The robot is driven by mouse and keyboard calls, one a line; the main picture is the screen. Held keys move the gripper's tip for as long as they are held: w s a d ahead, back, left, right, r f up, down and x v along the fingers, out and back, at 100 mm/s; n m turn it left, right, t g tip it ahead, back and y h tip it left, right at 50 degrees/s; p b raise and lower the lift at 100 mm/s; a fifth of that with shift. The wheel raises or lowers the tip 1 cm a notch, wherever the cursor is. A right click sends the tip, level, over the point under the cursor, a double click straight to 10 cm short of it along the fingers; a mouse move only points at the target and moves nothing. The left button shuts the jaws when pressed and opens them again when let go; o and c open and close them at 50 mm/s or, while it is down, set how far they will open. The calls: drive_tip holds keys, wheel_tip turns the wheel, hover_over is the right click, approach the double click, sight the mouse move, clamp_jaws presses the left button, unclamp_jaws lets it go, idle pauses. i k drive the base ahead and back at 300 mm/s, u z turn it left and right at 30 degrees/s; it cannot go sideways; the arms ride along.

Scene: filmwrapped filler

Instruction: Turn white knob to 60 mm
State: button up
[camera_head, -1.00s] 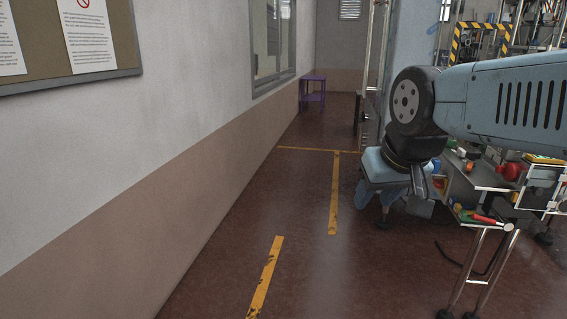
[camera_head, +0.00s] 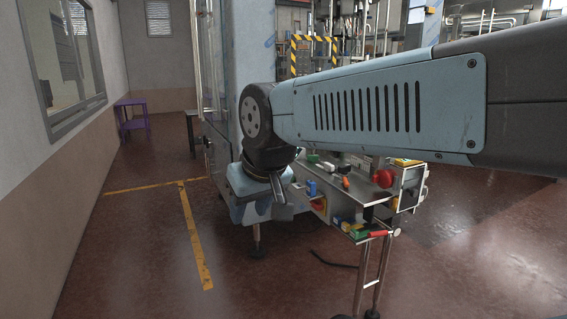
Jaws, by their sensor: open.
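My gripper (camera_head: 279,190) hangs from the end of my blue-grey arm near the middle of the view, pointing down. It looks small and dark, and nothing shows held in it. Behind and beside it stands a light blue-grey machine (camera_head: 224,70). A low grey worktop with several coloured parts lies just right of my gripper. It carries a red round knob (camera_head: 384,178), a blue part (camera_head: 311,187) and an orange part (camera_head: 345,182). My arm covers part of the machine.
A metal-legged stand (camera_head: 371,275) with coloured pieces on top juts toward me. A purple side table (camera_head: 133,118) stands by the left wall. Red-brown floor with yellow lines (camera_head: 194,235) is open at front left. A black cable (camera_head: 333,261) lies near the stand.

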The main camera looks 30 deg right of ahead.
sight(328, 168)
drive_tip(key=z, duration=0.4)
drive_tip(key=i, duration=0.95)
drive_tip(key=z, duration=0.8)
drive_tip(key=i, duration=0.25)
drive_tip(key=z, duration=0.2)
drive_tip(key=k, duration=0.9)
drive_tip(key=z, duration=0.15)
drive_tip(key=i, duration=0.95)
drive_tip(key=u, duration=0.05)
